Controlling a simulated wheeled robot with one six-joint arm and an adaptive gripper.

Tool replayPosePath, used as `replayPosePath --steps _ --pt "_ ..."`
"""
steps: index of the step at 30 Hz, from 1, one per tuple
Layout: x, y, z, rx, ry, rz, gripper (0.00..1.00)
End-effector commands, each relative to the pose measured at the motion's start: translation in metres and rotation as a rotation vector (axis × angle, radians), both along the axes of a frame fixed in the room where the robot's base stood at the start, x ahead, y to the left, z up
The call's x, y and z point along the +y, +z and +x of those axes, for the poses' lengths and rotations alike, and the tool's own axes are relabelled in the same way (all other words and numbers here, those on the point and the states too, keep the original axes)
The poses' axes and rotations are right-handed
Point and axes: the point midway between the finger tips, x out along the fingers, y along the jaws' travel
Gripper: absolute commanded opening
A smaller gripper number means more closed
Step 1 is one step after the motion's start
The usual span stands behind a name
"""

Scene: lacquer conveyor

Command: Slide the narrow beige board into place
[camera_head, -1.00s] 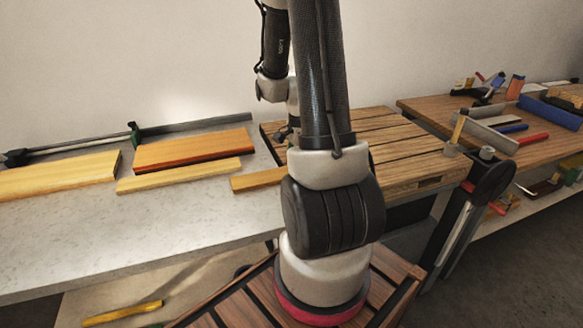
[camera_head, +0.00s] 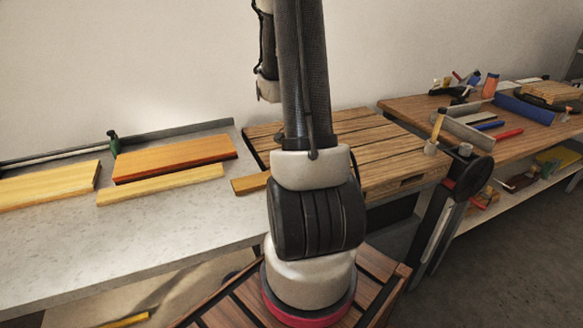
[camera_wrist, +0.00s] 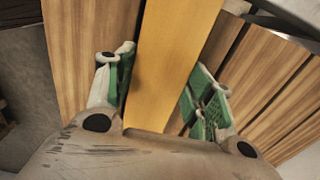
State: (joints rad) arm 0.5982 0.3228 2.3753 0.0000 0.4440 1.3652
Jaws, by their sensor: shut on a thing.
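A narrow beige board (camera_head: 250,184) sticks out to the left from behind my arm in the head view, at the left edge of the slatted wooden workbench (camera_head: 385,140). Its other end is hidden by my arm. In the wrist view a long yellow-beige board (camera_wrist: 172,60) runs between the green-padded fingers of my gripper (camera_wrist: 163,95), which is shut on it. It appears to be the same board. The brown slatted bench top lies under and beside it on both sides. My gripper is hidden behind my arm in the head view.
On the grey counter (camera_head: 150,228) lie a wide orange board (camera_head: 175,158), another narrow beige board (camera_head: 160,185) and a yellow board (camera_head: 45,186). A tool table (camera_head: 480,120) stands at the right. The counter's front is clear.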

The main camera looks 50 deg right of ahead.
Motion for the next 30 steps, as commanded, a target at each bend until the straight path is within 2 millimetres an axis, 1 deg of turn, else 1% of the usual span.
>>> replayPosePath --steps 3,30 --pt "-0.011 0.000 -0.004 -0.001 -0.002 0.000 0.22" --pt "-0.084 0.000 -0.035 -0.001 -0.002 0.000 0.22"
